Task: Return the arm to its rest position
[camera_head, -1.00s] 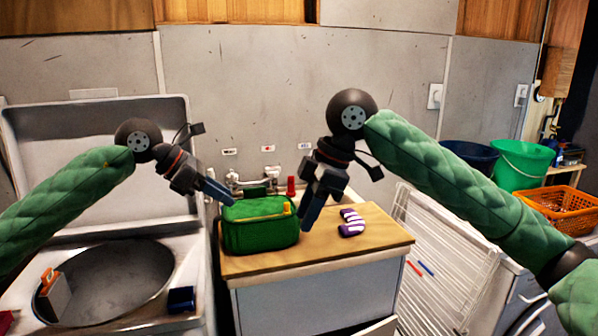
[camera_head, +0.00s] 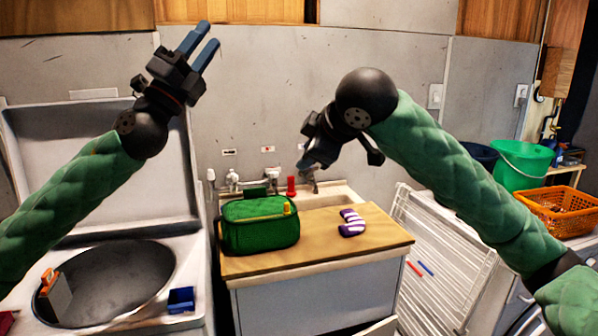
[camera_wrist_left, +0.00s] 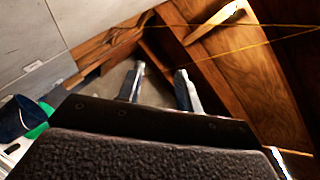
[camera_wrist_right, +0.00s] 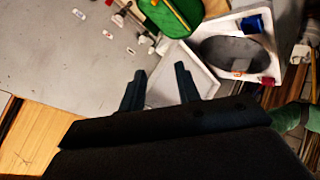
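My left gripper (camera_head: 205,42) is raised, its fingers pointing up in front of the grey wall. Its two fingers stand apart with nothing between them, as the left wrist view (camera_wrist_left: 158,85) also shows. My right gripper (camera_head: 312,165) hangs above the back of the counter, near the sink tap. In the right wrist view (camera_wrist_right: 160,88) its fingers are apart and empty. A green bag (camera_head: 260,236) sits on the wooden counter (camera_head: 335,254). A purple-and-white striped item (camera_head: 351,223) lies to its right. Neither gripper touches them.
A washer with an open lid (camera_head: 85,150) stands at the left, a blue box (camera_head: 181,300) on its rim. A white drying rack (camera_head: 440,260), green bucket (camera_head: 520,165) and orange basket (camera_head: 562,210) stand at the right. The wall is close behind the counter.

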